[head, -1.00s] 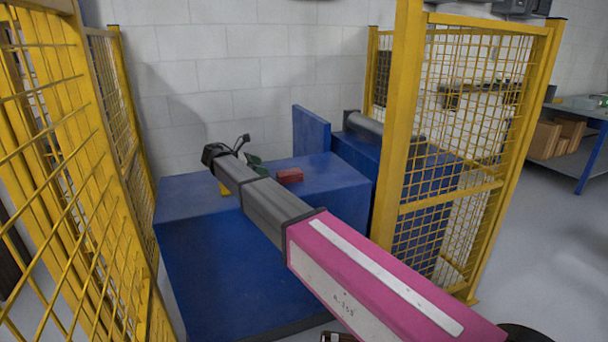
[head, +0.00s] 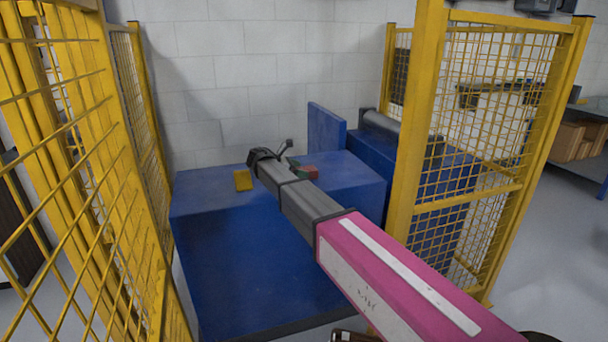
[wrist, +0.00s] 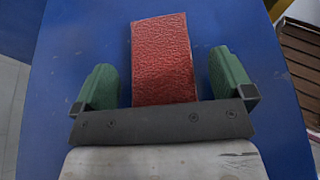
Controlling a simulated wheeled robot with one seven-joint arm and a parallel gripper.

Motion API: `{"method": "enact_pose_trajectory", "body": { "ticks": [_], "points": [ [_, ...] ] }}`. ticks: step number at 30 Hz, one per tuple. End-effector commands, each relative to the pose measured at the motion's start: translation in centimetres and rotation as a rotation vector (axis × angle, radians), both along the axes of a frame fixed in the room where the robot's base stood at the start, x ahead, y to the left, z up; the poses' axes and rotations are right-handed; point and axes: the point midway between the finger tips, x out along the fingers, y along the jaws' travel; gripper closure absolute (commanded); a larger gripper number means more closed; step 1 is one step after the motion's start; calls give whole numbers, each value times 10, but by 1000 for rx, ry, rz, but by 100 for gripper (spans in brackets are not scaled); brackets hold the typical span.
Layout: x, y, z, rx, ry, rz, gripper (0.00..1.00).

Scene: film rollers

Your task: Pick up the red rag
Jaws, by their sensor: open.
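The red rag (wrist: 162,58) lies on the blue block-shaped table, folded into a rectangle with a rough surface. In the wrist view it sits between the two green fingers of my gripper (wrist: 165,85), with a gap on each side. My gripper is open, and its dark crossbar hides the rag's near end. In the head view only part of the rag (head: 309,172) shows, just right of my gripper (head: 290,164), which my arm partly hides. I cannot tell how high the fingers are above the tabletop.
A yellow object (head: 243,180) lies on the blue table (head: 205,195), left of my arm. Yellow mesh fences (head: 100,190) stand at left and right (head: 470,130). A blue upright panel (head: 326,131) stands at the table's back, before a grey roller (head: 390,124).

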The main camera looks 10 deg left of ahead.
Motion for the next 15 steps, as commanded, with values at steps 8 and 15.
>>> {"method": "enact_pose_trajectory", "body": {
  "ticks": [8,15],
  "points": [
    [1,-1,0,0,0,1,24],
    [1,-1,0,0,0,1,54]
  ]
}}
